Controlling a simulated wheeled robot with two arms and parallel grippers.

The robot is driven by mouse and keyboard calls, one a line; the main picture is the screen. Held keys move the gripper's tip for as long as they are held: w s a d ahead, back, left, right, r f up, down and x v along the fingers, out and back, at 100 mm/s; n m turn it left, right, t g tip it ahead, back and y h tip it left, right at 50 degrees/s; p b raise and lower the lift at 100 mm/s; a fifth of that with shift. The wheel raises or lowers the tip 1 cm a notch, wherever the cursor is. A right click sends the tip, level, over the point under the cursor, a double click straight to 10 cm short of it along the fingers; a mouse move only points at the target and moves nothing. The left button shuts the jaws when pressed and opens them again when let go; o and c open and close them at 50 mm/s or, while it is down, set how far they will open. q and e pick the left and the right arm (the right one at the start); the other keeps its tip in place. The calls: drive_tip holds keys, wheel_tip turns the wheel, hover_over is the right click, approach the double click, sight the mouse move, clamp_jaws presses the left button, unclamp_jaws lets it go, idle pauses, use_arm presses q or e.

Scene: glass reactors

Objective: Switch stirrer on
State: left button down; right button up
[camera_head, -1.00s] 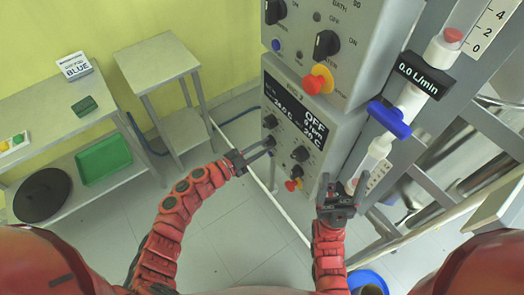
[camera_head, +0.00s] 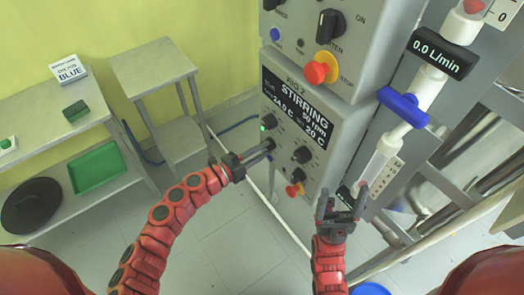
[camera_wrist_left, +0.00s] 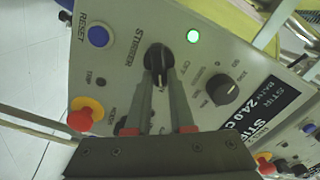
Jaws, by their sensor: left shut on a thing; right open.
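A green lamp (camera_wrist_left: 193,36) glows beside the knob. My right gripper (camera_head: 340,200) is open and empty, below the panel's right side.
An upper control box (camera_head: 320,40) with a red-and-yellow stop button (camera_head: 316,73) sits above. A flow tube with a blue valve (camera_head: 403,107) stands right of the panel.

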use_arm(q)
drive_tip(key=c, duration=0.8)
unclamp_jaws()
drive_tip(key=shift+a, duration=0.1)
drive_tip(key=shift+s+a, duration=0.25)
drive_tip(key=shift+a, duration=0.05)
drive_tip(key=b+v, duration=0.3)
drive_tip(key=v, duration=1.3)
drive_tip(key=shift+s+a, duration=0.2)
